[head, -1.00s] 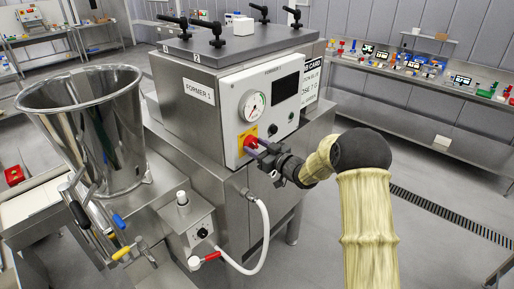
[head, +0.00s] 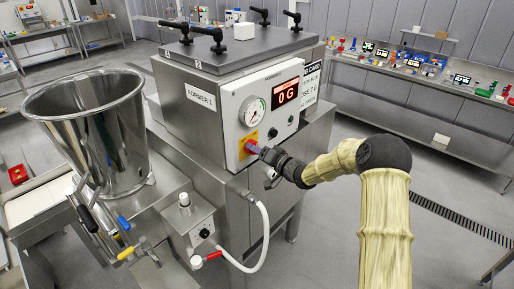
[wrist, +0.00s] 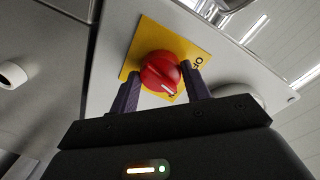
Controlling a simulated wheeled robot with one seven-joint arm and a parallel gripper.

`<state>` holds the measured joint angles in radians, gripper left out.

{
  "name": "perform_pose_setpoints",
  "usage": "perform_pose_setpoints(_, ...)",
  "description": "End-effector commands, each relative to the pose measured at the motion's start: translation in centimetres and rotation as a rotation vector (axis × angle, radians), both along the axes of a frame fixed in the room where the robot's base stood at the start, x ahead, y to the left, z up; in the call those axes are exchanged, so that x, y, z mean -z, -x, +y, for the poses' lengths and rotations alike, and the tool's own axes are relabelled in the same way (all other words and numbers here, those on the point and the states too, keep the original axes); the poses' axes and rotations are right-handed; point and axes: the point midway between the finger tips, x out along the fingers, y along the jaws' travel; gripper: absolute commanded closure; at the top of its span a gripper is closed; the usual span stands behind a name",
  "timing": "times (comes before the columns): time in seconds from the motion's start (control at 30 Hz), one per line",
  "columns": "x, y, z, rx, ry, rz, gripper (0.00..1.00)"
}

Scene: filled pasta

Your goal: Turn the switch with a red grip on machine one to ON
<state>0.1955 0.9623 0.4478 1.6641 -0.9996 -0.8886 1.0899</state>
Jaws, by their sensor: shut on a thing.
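Machine one is the steel box labelled FORMER 1 (head: 200,99), with a pale control panel (head: 232,125) on its front. The red switch grip (wrist: 161,72) sits on a yellow plate (wrist: 192,42) in the wrist view. A white pointer line on the grip is tilted towards the lower right. My gripper (wrist: 159,88) is shut on the red grip, one finger on each side. In the head view my gripper (head: 256,151) covers most of the switch.
A round gauge (head: 252,111) sits above the switch. A steel hopper (head: 85,130) stands at the left. A white hose (head: 264,235) hangs below the panel. A bench with coloured items (head: 420,75) is along the back right, with open floor before it.

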Motion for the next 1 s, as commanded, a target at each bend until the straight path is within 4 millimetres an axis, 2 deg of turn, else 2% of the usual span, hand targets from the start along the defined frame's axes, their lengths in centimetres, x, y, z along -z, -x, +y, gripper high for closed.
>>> perform_pose_setpoints(0.5, -0.39, -0.15, -0.20, 0.004, -0.263, 0.333, 0.76)
perform_pose_setpoints(1.0, -0.19, -0.16, -0.22, 0.005, -0.329, 0.419, 0.76)
